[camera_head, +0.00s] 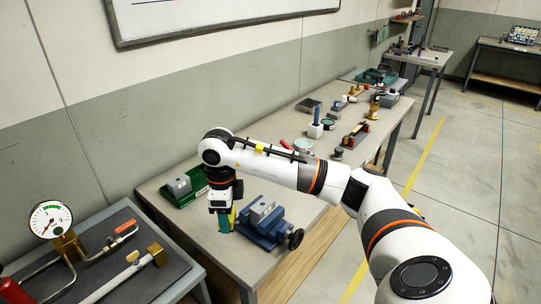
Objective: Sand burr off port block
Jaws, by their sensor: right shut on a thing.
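My right arm reaches in from the right over the near bench. A grey metal block (261,209), which looks like the port block, sits in the vise jaws. No burr can be made out at this size. I cannot tell whether the held thing touches the vise or block. My left gripper is not in view.
A green tray (186,200) with a grey block (180,185) lies behind my gripper. The bench (170,226) is bare at its front left. Farther back stand a blue-handled tool (316,124) and several small parts. A pressure gauge (50,219) and pipes are at lower left.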

